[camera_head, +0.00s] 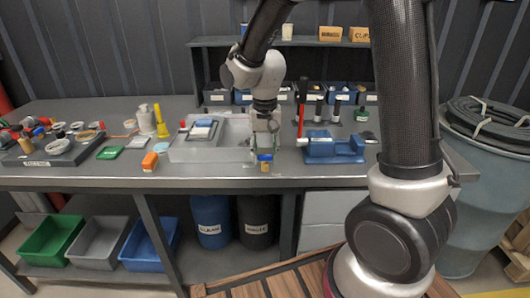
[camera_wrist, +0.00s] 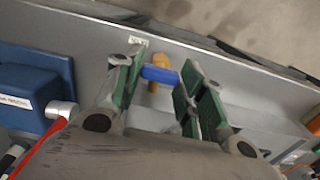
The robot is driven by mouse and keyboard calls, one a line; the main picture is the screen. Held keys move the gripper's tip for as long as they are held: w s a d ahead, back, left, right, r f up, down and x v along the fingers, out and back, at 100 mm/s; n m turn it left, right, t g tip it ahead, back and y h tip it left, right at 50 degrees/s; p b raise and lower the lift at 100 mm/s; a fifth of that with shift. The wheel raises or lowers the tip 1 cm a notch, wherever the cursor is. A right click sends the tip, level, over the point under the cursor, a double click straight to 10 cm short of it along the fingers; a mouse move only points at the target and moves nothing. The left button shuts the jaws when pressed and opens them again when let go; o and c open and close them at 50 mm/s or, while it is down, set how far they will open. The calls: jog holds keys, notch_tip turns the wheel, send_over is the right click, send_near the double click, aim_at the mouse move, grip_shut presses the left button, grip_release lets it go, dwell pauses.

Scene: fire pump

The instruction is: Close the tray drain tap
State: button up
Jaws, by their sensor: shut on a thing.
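The tray drain tap has a brass body (camera_head: 265,168) and a blue lever (camera_head: 265,158), at the bench's front edge below the grey tray (camera_head: 190,154). In the wrist view the blue lever (camera_wrist: 160,74) lies crosswise over the brass body (camera_wrist: 161,62), and its ends meet the green finger pads. My gripper (camera_head: 265,150) points down at the tap, with its fingertips on either side of the lever. In the wrist view my gripper (camera_wrist: 162,80) is shut on the lever. The tap's outlet is mostly hidden.
A blue vise-like block (camera_head: 335,148) stands close to the right of my gripper; it also shows in the wrist view (camera_wrist: 30,85). An orange-capped item (camera_head: 150,161) and a green box (camera_head: 109,152) lie to the left.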

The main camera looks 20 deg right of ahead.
aim_at(265, 155)
jog(key=o, duration=0.7)
jog(key=shift+o, duration=0.2)
notch_tip(265, 155, up, 12)
